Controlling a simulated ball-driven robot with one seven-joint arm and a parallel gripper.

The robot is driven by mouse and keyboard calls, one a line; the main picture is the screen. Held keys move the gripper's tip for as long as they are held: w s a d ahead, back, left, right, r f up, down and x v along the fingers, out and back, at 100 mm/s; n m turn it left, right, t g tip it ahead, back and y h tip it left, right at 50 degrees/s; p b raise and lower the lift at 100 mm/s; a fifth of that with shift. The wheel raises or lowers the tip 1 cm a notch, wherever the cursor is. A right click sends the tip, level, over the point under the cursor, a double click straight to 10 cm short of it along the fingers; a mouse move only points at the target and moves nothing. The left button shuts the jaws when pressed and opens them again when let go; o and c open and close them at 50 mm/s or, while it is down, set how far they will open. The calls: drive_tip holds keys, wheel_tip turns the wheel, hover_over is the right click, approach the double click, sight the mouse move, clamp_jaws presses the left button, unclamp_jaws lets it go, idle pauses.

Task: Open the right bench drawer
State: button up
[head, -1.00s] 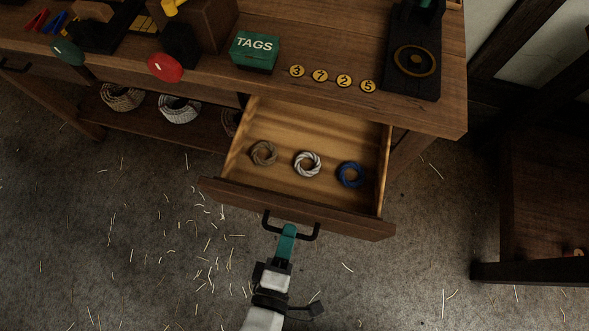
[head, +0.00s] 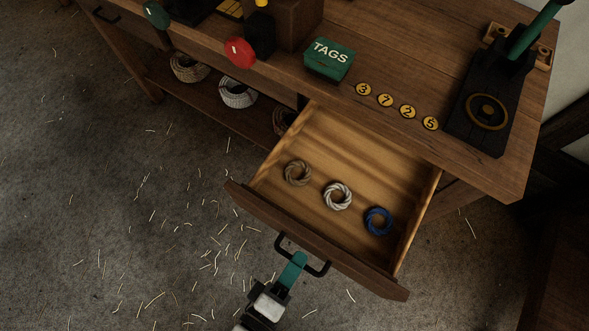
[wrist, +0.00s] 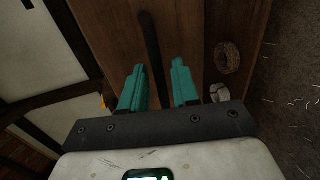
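The right bench drawer (head: 262,200) stands well out from the bench in the head view. Three rope rings lie in it: a brown one (head: 287,174), a white one (head: 327,197) and a blue one (head: 368,222). Its black bar handle (head: 322,271) is on the front. My gripper (head: 299,257) with teal fingers is at the handle. In the wrist view the fingers (wrist: 158,75) are apart, with the dark handle bar (wrist: 150,35) running between them and a gap beside it, so the gripper looks open around the bar.
The wooden bench top (head: 400,75) carries a green TAGS box (head: 328,68), several numbered yellow discs (head: 385,100) and a black device (head: 490,100) at right. Coiled ropes (head: 237,92) sit on the lower shelf. The floor (head: 120,220) before the bench is clear except for scattered fibres.

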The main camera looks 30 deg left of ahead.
drive_tip(key=shift+o, duration=0.4)
drive_tip(key=v, duration=1)
drive_tip(key=shift+s+b, duration=0.35)
drive_tip(key=shift+b, duration=0.1)
drive_tip(key=shift+s, duration=0.1)
